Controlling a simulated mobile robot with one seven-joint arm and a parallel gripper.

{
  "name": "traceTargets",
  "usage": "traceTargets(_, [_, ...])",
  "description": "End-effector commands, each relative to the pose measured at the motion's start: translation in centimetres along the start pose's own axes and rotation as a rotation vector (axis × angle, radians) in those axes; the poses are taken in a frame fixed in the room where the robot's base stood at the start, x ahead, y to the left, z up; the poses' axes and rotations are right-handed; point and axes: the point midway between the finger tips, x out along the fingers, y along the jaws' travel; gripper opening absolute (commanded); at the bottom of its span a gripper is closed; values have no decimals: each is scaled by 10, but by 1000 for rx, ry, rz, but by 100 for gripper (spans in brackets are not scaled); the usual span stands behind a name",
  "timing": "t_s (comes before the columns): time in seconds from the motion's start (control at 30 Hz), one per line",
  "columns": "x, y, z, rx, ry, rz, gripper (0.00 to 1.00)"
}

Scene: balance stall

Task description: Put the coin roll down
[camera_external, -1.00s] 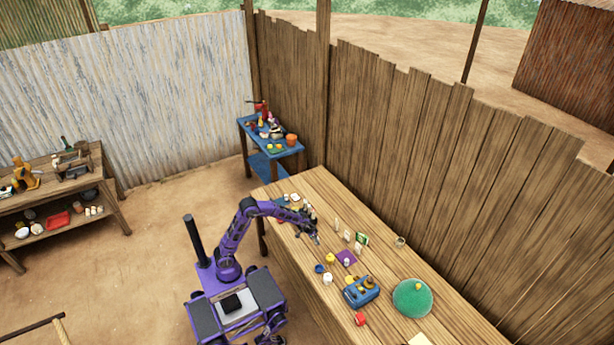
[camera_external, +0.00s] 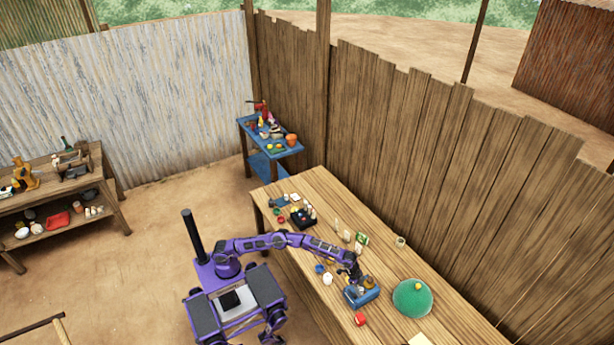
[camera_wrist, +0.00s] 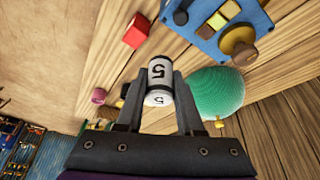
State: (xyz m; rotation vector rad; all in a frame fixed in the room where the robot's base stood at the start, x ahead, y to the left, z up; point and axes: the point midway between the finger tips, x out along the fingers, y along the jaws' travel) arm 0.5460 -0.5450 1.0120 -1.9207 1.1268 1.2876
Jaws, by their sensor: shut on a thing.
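The coin roll (camera_wrist: 160,72) is a small white and dark cylinder marked with a "5". In the wrist view it sits between the two fingers of my gripper (camera_wrist: 158,95), which is shut on it. In the external view my gripper (camera_external: 354,278) is over or right beside the blue balance device (camera_external: 363,297) on the wooden table (camera_external: 318,190). The roll cannot be made out there. The blue device also shows at the top of the wrist view (camera_wrist: 203,30), with a round brown-and-yellow piece at its corner.
A red cube (camera_external: 360,319) lies in front of the blue device. A dark tray (camera_external: 303,218) and several small items stand toward the table's far left end. Bare wood shows between these.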

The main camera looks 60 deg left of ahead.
Motion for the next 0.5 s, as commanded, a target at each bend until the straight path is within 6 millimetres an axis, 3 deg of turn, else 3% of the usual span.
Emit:
traceTargets(0.03, [0,12,-11,9,3,8,0])
traceTargets(0.2, [2,33,-30,19,2,12,0])
traceTargets(0.5, [5,45,-38,12,3,5,0])
